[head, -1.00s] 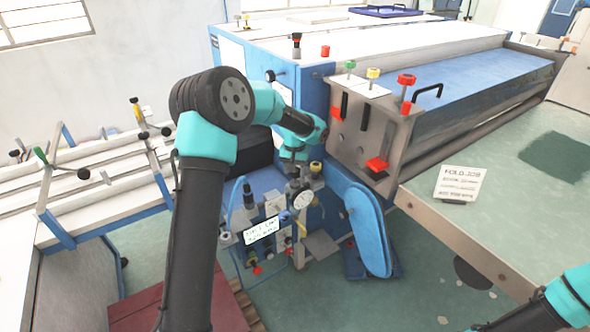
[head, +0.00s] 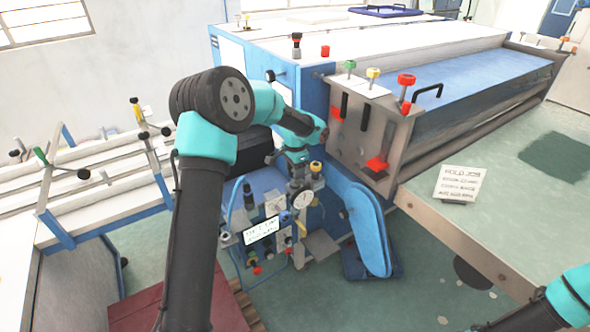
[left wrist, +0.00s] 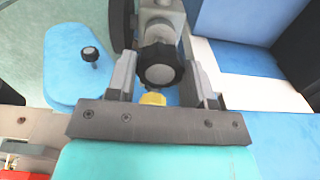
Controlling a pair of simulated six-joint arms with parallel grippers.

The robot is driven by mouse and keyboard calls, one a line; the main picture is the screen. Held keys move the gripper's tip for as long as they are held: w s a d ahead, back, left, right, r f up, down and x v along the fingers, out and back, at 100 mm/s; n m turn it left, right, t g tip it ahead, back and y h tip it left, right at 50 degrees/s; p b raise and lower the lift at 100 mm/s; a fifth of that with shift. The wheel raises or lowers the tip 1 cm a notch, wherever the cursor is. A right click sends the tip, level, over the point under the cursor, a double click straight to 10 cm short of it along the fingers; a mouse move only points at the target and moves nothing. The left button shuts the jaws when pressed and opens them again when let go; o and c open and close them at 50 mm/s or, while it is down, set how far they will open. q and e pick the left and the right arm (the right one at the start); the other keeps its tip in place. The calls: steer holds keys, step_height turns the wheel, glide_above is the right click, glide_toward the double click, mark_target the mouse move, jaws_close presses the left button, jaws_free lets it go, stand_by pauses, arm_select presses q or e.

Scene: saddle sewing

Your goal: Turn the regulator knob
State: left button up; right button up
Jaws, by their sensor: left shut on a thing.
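The regulator knob (left wrist: 160,65) is black and ridged with a grey centre. In the left wrist view it sits between the two grey fingers of my left gripper (left wrist: 163,82), which is shut on it. In the head view my left gripper (head: 298,178) is at the top of the regulator assembly, and the arm and fingers largely hide the knob there. My right gripper is outside the views; only part of the right arm shows at the lower right.
A yellow knob (head: 315,167) is close beside the left gripper. A white label card (head: 261,231) is on the assembly below. A blue rounded guard (head: 369,232) stands to the right. The green table (head: 520,215) holds a printed card (head: 458,183).

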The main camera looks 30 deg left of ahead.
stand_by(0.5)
arm_select(q)
steer(key=o, duration=0.9)
steer(key=shift+r, duration=0.1)
step_height(320, 180, up, 17)
steer(key=shift+r, duration=0.15)
stand_by(0.4)
